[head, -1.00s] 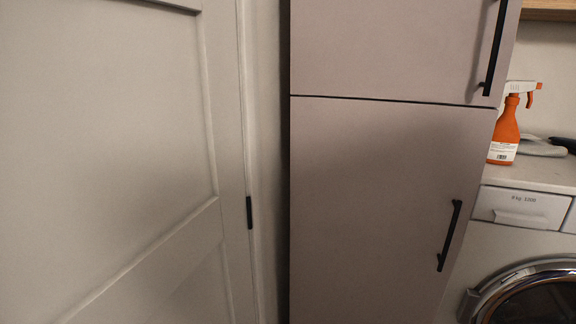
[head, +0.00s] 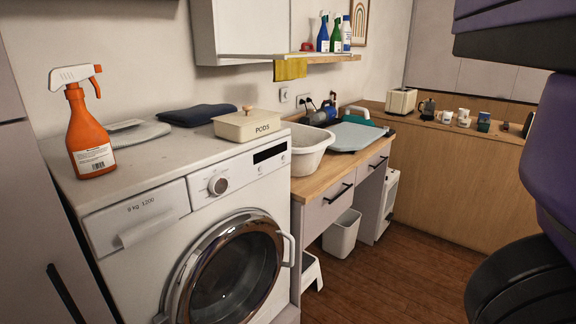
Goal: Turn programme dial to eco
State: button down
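The washing machine (head: 128,272) stands at the left of the head view. Its programme dial (head: 218,184) is a round light knob on the upper front panel, left of a dark display (head: 269,154). The markings around the dial are too small to read, so I cannot tell its setting. The round door (head: 228,277) below it looks closed. My arm shows at the right edge, dark and purple, well apart from the machine. My gripper is not in view.
An orange spray bottle (head: 88,130), a pods box (head: 247,124) and folded cloths stand on the machine. A wooden counter with a white basin (head: 308,150) adjoins it. A white bin (head: 343,234) and a step stool (head: 311,270) stand below. Wooden floor (head: 385,280) is free in front.

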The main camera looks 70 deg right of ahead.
aim_at(218, 184)
jog(key=z, duration=0.85)
